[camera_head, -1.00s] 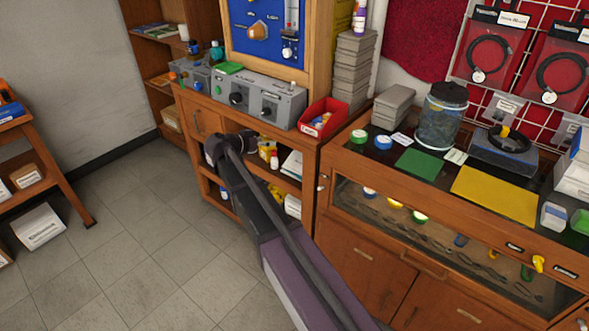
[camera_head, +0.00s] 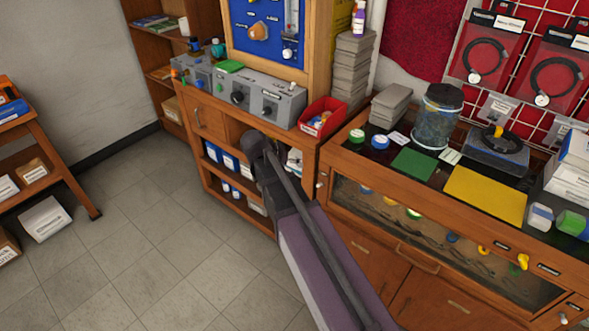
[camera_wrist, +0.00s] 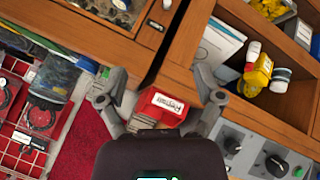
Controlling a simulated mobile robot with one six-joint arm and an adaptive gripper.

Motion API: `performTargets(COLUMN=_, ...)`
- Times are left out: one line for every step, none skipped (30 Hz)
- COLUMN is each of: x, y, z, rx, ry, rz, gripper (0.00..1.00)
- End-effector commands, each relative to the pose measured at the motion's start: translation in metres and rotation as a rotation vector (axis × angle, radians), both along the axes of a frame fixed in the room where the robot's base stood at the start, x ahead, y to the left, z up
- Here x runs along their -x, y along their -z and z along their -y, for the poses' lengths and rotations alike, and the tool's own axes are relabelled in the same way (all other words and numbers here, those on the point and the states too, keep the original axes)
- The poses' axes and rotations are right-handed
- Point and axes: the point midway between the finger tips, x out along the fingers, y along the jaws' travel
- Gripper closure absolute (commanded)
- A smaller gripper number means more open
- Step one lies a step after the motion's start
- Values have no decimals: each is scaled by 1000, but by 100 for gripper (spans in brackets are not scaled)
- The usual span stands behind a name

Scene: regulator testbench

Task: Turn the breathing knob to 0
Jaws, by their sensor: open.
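Grey control boxes (camera_head: 240,88) with black knobs stand on the wooden bench, below a blue panel (camera_head: 265,18) with an orange-brown knob (camera_head: 259,31). One black knob (camera_head: 238,97) is on the middle box and another (camera_head: 268,110) on the right box. The labels are too small to read, so I cannot tell which knob is the breathing knob. In the wrist view two dark knobs (camera_wrist: 232,145) (camera_wrist: 277,165) show at the lower right. My gripper (camera_wrist: 159,86) is open and empty, its fingers apart from the knobs. In the head view its fingers are not distinguishable.
A red bin (camera_head: 322,117) stands right of the boxes; it also shows between and beyond my fingers in the wrist view (camera_wrist: 157,106). A glass-topped case (camera_head: 430,228) is at the right, with a jar (camera_head: 438,115) on it. The floor (camera_head: 150,260) at the left is clear.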

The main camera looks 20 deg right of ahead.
Motion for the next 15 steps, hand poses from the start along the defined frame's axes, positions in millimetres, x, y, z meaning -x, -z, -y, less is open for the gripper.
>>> performTargets(x=10, y=-4, z=2, rx=-20, ry=-11, rz=-22, gripper=15)
performTargets(x=13, y=-4, z=2, rx=-32, ry=-18, rz=-35, gripper=15)
performTargets(x=18, y=-4, z=2, rx=-46, ry=-29, rz=-51, gripper=15)
performTargets(x=21, y=-4, z=3, rx=-56, ry=-35, rz=-62, gripper=15)
performTargets(x=24, y=-4, z=3, rx=-65, ry=-43, rz=-72, gripper=15)
performTargets(x=28, y=-4, z=3, rx=-79, ry=-50, rz=-84, gripper=15)
performTargets(x=30, y=-4, z=3, rx=-86, ry=-57, rz=-93, gripper=15)
performTargets(x=32, y=-4, z=3, rx=-93, ry=-62, rz=-101, gripper=15)
performTargets(x=34, y=-3, z=3, rx=-103, ry=-67, rz=-109, gripper=15)
performTargets(x=36, y=-3, z=3, rx=-107, ry=-72, rz=-115, gripper=15)
performTargets(x=37, y=-3, z=3, rx=-112, ry=-76, rz=-120, gripper=15)
performTargets(x=38, y=-3, z=3, rx=-116, ry=-80, rz=-124, gripper=15)
performTargets(x=39, y=-3, z=3, rx=-120, ry=-81, rz=-127, gripper=15)
performTargets(x=40, y=-3, z=3, rx=-122, ry=-83, rz=-129, gripper=15)
performTargets(x=40, y=-3, z=3, rx=-124, ry=-85, rz=-131, gripper=15)
